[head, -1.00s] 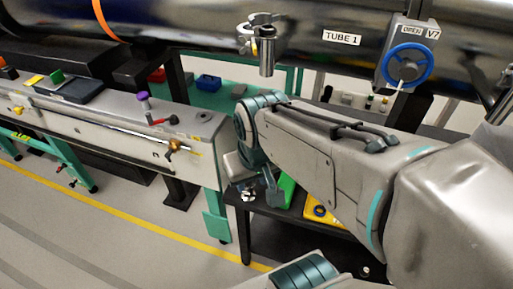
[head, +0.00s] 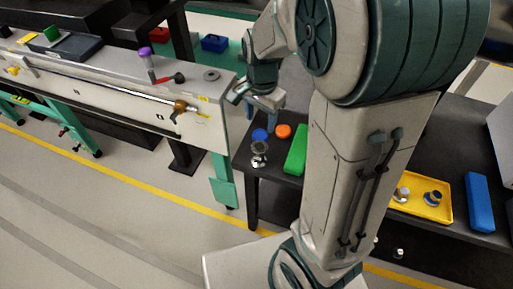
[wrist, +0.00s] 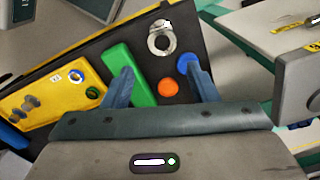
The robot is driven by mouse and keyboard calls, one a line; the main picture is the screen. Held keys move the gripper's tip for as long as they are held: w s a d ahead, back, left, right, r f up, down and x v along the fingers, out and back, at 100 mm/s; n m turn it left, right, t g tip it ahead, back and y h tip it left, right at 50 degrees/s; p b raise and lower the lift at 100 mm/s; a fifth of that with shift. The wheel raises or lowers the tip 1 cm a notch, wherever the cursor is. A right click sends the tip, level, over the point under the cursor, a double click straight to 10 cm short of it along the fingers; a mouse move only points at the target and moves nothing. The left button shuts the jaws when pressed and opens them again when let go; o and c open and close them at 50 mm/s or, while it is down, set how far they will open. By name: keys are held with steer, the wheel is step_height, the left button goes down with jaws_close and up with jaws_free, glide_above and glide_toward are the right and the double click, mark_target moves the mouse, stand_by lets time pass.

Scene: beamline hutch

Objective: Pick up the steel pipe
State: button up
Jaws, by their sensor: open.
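A short shiny steel piece with round flanged ends, which looks like the steel pipe (head: 259,153), stands on the left end of the black table. In the wrist view the steel pipe (wrist: 162,40) shows from above, near the table's edge, beyond my fingertips. My gripper (head: 260,108) is open and empty above the table, beyond the pipe in the head view. In the wrist view my gripper's two fingers (wrist: 163,76) are spread apart, and the pipe lies past the gap between them, not touched.
A blue disc (head: 260,134), an orange disc (head: 283,131) and a green block (head: 297,150) lie close to the pipe. A yellow tray (head: 425,209) and a blue block (head: 480,202) are farther right. A long pale bench (head: 110,92) stands left of the table.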

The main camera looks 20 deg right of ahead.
mark_target(259, 146)
steer(key=shift+m, duration=0.3)
steer(key=f, duration=0.5)
steer(key=f+b, duration=0.1)
steer(key=f, duration=0.4)
steer(key=f+b, duration=0.1)
steer(key=f, duration=0.3)
steer(key=shift+w+f, duration=0.4)
steer(key=shift+c, duration=0.3)
steer(key=c, duration=0.7)
